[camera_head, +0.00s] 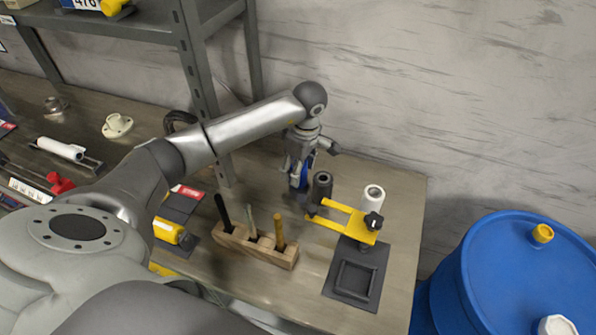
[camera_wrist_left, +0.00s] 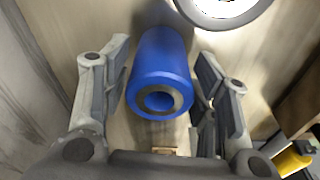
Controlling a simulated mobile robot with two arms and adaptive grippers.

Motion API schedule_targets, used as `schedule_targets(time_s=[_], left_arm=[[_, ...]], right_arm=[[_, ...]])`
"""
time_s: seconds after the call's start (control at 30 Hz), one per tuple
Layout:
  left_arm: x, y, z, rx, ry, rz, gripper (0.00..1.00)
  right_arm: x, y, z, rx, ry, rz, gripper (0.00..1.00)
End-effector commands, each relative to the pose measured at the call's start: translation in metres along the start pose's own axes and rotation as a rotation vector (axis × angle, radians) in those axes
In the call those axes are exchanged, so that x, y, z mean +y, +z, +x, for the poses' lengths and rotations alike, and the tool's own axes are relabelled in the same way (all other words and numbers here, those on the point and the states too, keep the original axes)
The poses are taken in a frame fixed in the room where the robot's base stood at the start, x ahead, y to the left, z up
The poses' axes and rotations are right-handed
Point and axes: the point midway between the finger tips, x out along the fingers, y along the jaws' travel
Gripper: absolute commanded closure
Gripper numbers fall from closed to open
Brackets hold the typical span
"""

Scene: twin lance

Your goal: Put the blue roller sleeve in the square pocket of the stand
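The blue roller sleeve (camera_head: 304,176) stands on the bench behind the yellow fork piece, partly hidden by my left gripper (camera_head: 300,160). In the left wrist view the sleeve (camera_wrist_left: 162,72) shows its open end and lies between the two fingers of the left gripper (camera_wrist_left: 163,95). The fingers are apart, with a narrow gap visible on each side of the sleeve. The stand (camera_head: 345,297) is a dark plate at the bench's right front, with a raised square pocket (camera_head: 356,279) that looks empty. My right gripper is not in view.
A dark cylinder (camera_head: 322,186) is close right of the blue sleeve, and a white one (camera_head: 373,198) stands farther right. A wooden block (camera_head: 262,251) with upright tools is at front left. A blue drum (camera_head: 530,275) is beyond the bench.

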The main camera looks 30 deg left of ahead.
Motion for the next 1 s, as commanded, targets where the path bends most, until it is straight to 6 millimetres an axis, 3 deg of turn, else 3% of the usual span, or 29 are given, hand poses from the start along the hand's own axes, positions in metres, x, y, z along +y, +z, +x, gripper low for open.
schedule_targets(time_s=[0.03,0.3,0.73,0.87,1.0], left_arm=[[0.000,0.000,0.000,0.000,0.000,0.000,0.57],[0.000,0.000,-0.001,0.000,0.001,0.000,0.88],[0.001,-0.002,-0.012,0.001,0.005,-0.001,0.88],[0.001,-0.004,-0.032,0.001,0.008,0.000,0.88],[-0.024,0.000,-0.061,0.001,0.008,0.003,0.88]], right_arm=[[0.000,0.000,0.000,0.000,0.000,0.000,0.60],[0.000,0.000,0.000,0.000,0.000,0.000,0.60],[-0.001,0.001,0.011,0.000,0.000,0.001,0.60],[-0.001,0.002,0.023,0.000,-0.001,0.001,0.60],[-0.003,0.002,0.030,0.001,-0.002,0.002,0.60]])
